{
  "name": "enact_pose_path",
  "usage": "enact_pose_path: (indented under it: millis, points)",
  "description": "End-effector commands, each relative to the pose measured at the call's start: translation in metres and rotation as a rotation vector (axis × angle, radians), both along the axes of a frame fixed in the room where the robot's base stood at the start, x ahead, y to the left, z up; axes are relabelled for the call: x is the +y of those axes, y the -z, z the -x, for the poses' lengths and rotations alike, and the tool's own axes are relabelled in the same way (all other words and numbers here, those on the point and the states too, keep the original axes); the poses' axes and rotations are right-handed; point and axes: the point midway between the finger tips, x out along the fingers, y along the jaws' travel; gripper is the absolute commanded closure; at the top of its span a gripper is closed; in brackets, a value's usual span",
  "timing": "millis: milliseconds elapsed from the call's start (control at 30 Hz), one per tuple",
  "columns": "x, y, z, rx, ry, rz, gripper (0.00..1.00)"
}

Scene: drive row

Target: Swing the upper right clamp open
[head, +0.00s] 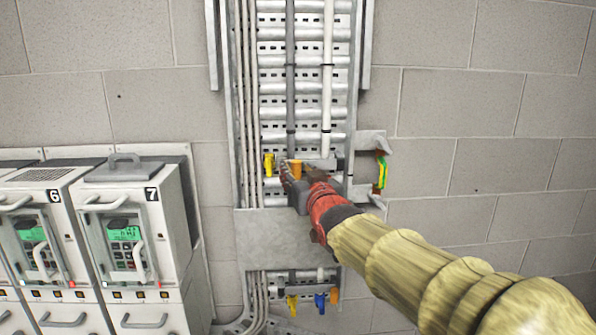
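An orange clamp handle (295,169) shows in the upper row on the cable ladder, right of a yellow clamp handle (269,165). My gripper (298,174) is at the orange handle, with one dark finger to its left and the other to its right. I cannot tell whether the fingers touch it or are closed on it. My gripper and red wrist hide part of the upper row, including anything below the white cable (327,100). The lower row holds a yellow handle (292,304), a blue handle (320,302) and an orange handle (334,296).
The vertical cable ladder (272,87) is fixed to a grey block wall (460,100). A plain metal plate (262,236) crosses it below my gripper. A bracket with a green-yellow cable (381,172) sticks out at right. Drive cabinets (130,225) stand at left.

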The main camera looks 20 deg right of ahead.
Motion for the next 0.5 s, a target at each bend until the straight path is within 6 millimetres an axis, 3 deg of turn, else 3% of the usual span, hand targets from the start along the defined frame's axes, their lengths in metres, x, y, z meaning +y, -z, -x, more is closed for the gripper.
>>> enact_pose_path:
  millis: [133,500]
  points:
    - [0.0,0.0001,0.0002,0.0,0.0,0.0,0.62]
    - [0.0,0.0003,0.0003,0.0,0.0,0.0,0.84]
